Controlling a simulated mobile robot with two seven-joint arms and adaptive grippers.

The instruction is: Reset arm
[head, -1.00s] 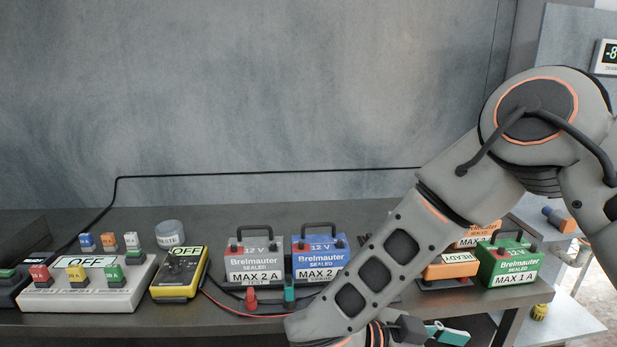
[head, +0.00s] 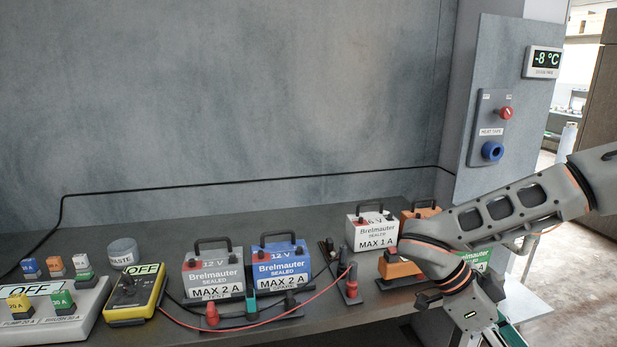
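My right arm comes in from the right edge, over the right end of the bench. Its wrist and the top of my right gripper (head: 484,329) point down at the bottom edge. The fingertips are cut off, so I cannot tell whether it is open or shut. A teal piece (head: 511,336) shows beside it. My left gripper is out of view.
On the bench (head: 330,218) stand a grey battery (head: 213,274), a blue battery (head: 281,267), a white battery (head: 374,231), a yellow meter (head: 135,293) and a fuse block (head: 62,318). Orange and green batteries are partly behind my arm. A wall panel (head: 490,100) has red and blue knobs.

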